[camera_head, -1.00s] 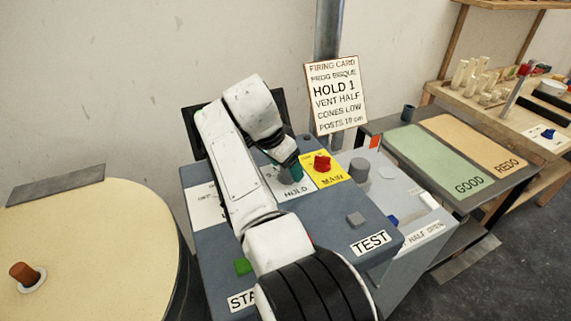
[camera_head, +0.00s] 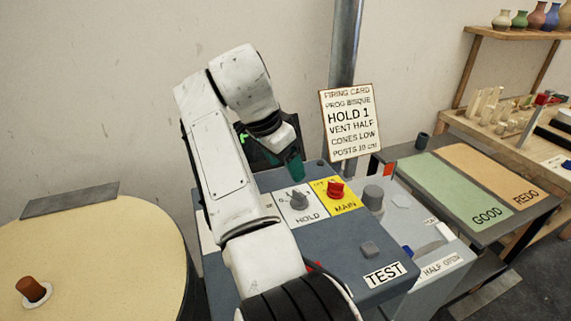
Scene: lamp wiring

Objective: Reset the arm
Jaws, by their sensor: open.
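My gripper (camera_head: 294,170), with dark teal fingers, hangs at the end of my white arm. It is above the back part of the blue-grey control box (camera_head: 340,240), apart from the knobs. The grey HOLD knob (camera_head: 299,201) sits on a white plate just below and in front of it. The red MAIN knob (camera_head: 335,190) is on a yellow plate to the right. The gap between the fingers is hard to see from here. My arm hides the left part of the box.
The firing card (camera_head: 350,125) stands behind the box by a grey pole (camera_head: 345,45). A round cream-coloured lid (camera_head: 100,250) is at the left. A table with green GOOD (camera_head: 455,185) and orange REDO (camera_head: 500,170) mats is at the right. Room above the box is free.

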